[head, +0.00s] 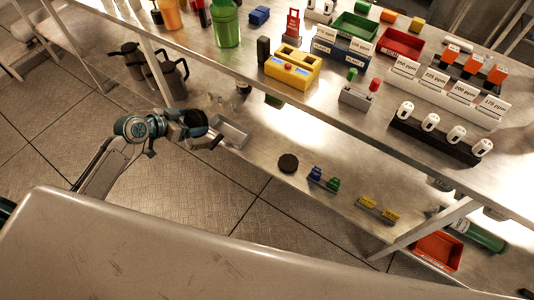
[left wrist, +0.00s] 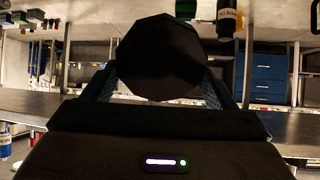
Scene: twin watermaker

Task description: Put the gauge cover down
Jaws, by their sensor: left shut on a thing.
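My left gripper (head: 207,130) is shut on a dark, round gauge cover (left wrist: 160,60), which fills the middle of the left wrist view between the fingers. In the head view the cover (head: 195,119) is a small dark shape at the gripper. The gripper is by the left part of the lower shelf, beside a grey metal tray (head: 236,132). I cannot tell whether the cover touches anything else. My right gripper is not in view.
The lower shelf (head: 262,147) holds a black disc (head: 288,163), a blue-and-green block set (head: 323,179) and a yellow block set (head: 378,209). Dark jugs (head: 168,76) stand at left. The upper bench edge overhangs, crowded with a yellow box (head: 292,68) and racks.

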